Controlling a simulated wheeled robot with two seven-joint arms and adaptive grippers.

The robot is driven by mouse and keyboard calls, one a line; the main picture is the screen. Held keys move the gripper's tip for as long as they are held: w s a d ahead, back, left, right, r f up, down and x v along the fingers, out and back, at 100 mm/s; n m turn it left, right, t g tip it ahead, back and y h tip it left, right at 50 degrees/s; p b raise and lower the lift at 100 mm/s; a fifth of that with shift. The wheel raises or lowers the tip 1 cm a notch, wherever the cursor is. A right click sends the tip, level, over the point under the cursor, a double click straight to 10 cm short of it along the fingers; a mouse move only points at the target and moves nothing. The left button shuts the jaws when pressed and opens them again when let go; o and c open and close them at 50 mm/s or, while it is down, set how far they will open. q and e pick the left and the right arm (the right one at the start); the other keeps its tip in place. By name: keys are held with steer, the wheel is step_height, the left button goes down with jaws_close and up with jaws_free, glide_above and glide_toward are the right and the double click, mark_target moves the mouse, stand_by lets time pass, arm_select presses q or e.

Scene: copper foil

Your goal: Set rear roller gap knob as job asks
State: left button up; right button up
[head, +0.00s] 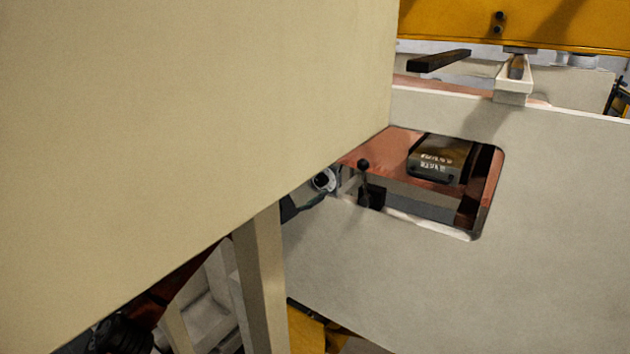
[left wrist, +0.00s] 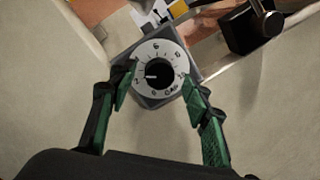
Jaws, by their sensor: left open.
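The gap knob (left wrist: 158,75) shows in the left wrist view as a black centre on a round white dial (left wrist: 150,56) marked with numerals and "GAP", on a grey square mount. A short white pointer line on the knob points left in the picture; the small numerals are hard to read. My left gripper (left wrist: 159,79) is open, its green-padded fingers on either side of the dial. I cannot tell whether they touch it. In the head view the dial (head: 331,180) shows small beside the panel edge, with the dark left gripper (head: 302,205) partly hidden there. My right gripper is not in view.
A large beige panel (head: 190,110) blocks much of the head view. A pale wall (head: 540,200) has a window opening with copper-coloured surfaces and a dark labelled block (head: 440,158). A black ball-ended lever (head: 364,165) stands near the dial. A yellow beam (head: 580,25) crosses above.

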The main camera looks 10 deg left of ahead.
arm_select(q)
steer(key=shift+w+d, duration=0.2)
steer(key=shift+w, duration=0.2)
steer(key=shift+c, duration=0.3)
steer(key=c, duration=1.1)
steer(key=shift+f+n+b, duration=0.15)
steer(key=shift+n+b, duration=0.7)
steer(key=shift+b, duration=0.05)
steer(key=shift+f+n+b, duration=0.15)
steer(key=shift+n+b, duration=0.7)
steer(key=n+b, duration=0.2)
steer(key=n, duration=0.1)
steer(key=shift+n+t, duration=0.4)
steer(key=n+b, duration=0.2)
steer(key=n, duration=0.2)
steer(key=shift+n, duration=0.4)
steer(key=n+t, duration=0.1)
steer(key=n, duration=0.4)
steer(key=shift+r+y, duration=0.1)
steer(key=shift+y, duration=0.3)
steer(key=shift+n, duration=0.3)
